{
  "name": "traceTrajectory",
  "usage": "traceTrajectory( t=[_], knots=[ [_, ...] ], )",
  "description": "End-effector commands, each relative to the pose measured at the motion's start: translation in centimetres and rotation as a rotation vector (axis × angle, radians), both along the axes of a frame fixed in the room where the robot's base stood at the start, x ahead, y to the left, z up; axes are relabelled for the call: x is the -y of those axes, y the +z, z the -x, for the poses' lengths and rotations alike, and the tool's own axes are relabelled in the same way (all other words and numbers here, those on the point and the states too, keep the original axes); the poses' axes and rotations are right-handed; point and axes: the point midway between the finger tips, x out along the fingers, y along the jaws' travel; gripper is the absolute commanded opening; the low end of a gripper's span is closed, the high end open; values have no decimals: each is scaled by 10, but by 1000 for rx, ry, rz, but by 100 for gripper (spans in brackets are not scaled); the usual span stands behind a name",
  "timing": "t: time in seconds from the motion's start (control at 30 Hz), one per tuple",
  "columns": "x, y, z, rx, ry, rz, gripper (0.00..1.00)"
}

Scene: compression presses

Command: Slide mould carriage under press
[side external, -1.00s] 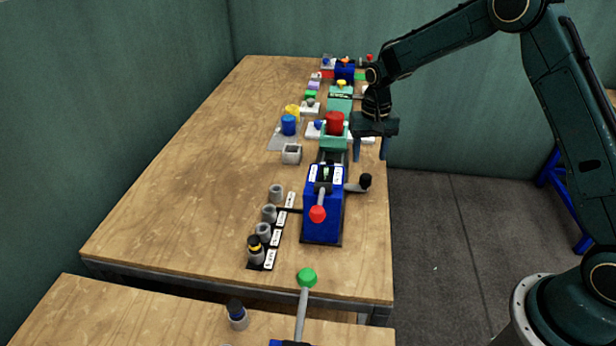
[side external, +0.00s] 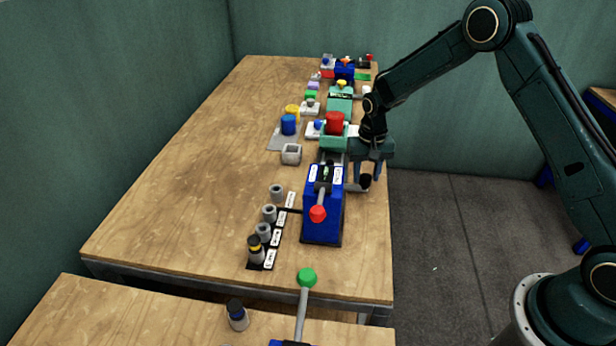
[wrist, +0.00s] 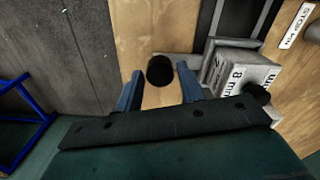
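A blue press (side external: 322,215) with a red-knobbed lever (side external: 318,213) stands near the table's right edge. A grey rail (side external: 331,158) runs behind it towards a green block (side external: 333,143) that carries a red cylinder (side external: 335,123). Which part is the mould carriage I cannot tell for sure. A black knob (side external: 365,182) sticks out to the right of the press on a grey bar. My gripper (side external: 367,178) is open, pointing down at this knob. In the wrist view, the knob (wrist: 160,70) shows between my two fingertips (wrist: 160,78), with gaps on both sides.
A grey block marked 8 mm (wrist: 238,72) lies right of my fingers in the wrist view. Grey cups (side external: 269,213) stand left of the press. A blue cylinder (side external: 289,125) and a grey box (side external: 291,154) stand farther back. The table's left part is clear.

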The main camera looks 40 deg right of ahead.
Motion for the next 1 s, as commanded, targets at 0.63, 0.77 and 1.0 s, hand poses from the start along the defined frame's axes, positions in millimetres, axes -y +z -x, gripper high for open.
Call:
traceTrajectory(
  t=[0.63,0.77,1.0],
  knots=[
    [-20,1,19,-1,2,0,0],
    [-28,1,27,0,2,0,0],
    [-30,1,29,1,1,-1,0]
  ],
)
